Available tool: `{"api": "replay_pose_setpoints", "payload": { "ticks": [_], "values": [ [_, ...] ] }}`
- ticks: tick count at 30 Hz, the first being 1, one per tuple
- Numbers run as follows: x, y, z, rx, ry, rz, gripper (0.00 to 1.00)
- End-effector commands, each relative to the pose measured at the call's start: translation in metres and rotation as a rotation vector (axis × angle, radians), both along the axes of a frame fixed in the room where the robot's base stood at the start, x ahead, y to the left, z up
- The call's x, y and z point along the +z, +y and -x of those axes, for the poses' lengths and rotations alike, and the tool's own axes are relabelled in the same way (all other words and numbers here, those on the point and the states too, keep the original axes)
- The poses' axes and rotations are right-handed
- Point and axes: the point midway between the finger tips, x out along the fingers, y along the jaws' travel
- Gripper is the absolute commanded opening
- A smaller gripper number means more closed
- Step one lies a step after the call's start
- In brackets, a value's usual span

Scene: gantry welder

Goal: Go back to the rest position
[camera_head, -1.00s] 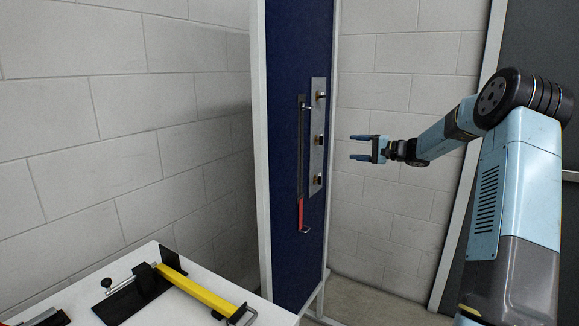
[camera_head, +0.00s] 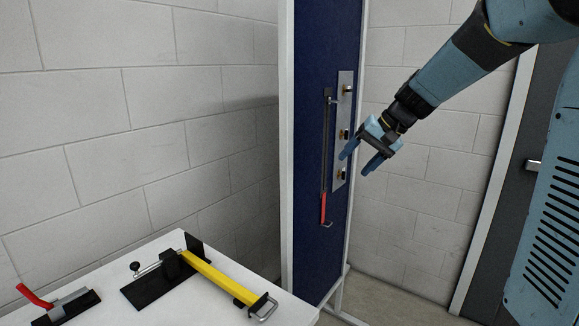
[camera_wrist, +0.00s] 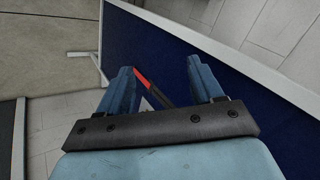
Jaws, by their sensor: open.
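My gripper (camera_head: 361,161) is open, with two blue fingers apart and nothing between them. In the wrist view my gripper (camera_wrist: 158,88) shows both fingers apart. A dark bar tool with a red handle (camera_head: 323,208) hangs upright on the panel, left of the plate. Its red part (camera_wrist: 142,78) shows beyond the left finger in the wrist view. I cannot tell how near the fingers are to the panel.
The blue panel (camera_head: 305,190) stands upright in a white frame. A white table (camera_head: 190,310) at lower left holds a yellow-bar clamp tool (camera_head: 222,279) and a black tool with a red handle (camera_head: 68,306). A dark door (camera_head: 510,205) is at right. Block walls enclose the place.

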Motion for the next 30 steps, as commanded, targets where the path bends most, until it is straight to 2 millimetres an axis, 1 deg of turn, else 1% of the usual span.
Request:
{"api": "replay_pose_setpoints", "payload": {
  "ticks": [1,8,12,18,24,27,30],
  "values": [
    [0.003,0.002,0.018,0.007,-0.008,0.042,0.66],
    [0.006,-0.003,0.087,0.016,-0.035,0.213,0.66],
    [0.005,-0.01,0.128,0.014,-0.061,0.307,0.66],
    [0.001,-0.026,0.183,0.011,-0.11,0.426,0.66],
    [-0.008,-0.045,0.231,0.003,-0.167,0.524,0.66],
    [-0.013,-0.052,0.248,0.001,-0.193,0.559,0.66],
    [-0.017,-0.058,0.259,0.0,-0.21,0.581,0.66]
  ]
}}
